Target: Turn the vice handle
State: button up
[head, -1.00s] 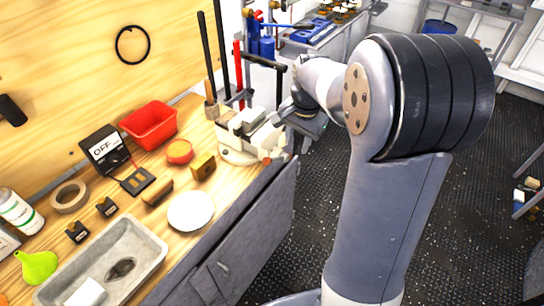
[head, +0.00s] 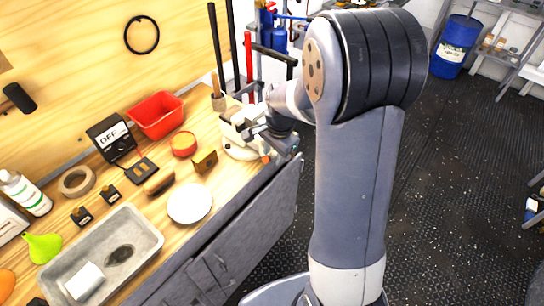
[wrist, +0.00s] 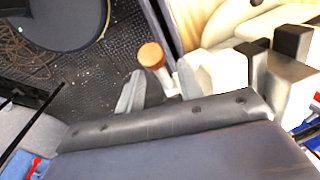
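The vice (head: 240,138) is cream-white and stands at the bench's right edge in the head view. It also fills the upper right of the wrist view (wrist: 225,70). Its handle has an orange end knob (head: 266,159), which shows large in the wrist view (wrist: 151,55). My gripper (head: 272,137) is at the vice's right side, and my arm partly covers it. In the wrist view my gripper (wrist: 158,86) has its two grey fingers apart, with the handle showing between them. I cannot tell whether either finger touches the handle.
On the bench are a red bin (head: 157,116), a switch box marked OFF (head: 111,137), a white plate (head: 190,203) and a grey tray (head: 153,240). Tall bars (head: 248,65) stand behind the vice. The dark floor (head: 440,200) at right is mostly clear.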

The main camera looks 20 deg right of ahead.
jog(key=shift+w+a+f, duration=0.1)
jog(key=shift+w+f, duration=0.1)
jog(key=shift+f, duration=1.25)
grip_shut()
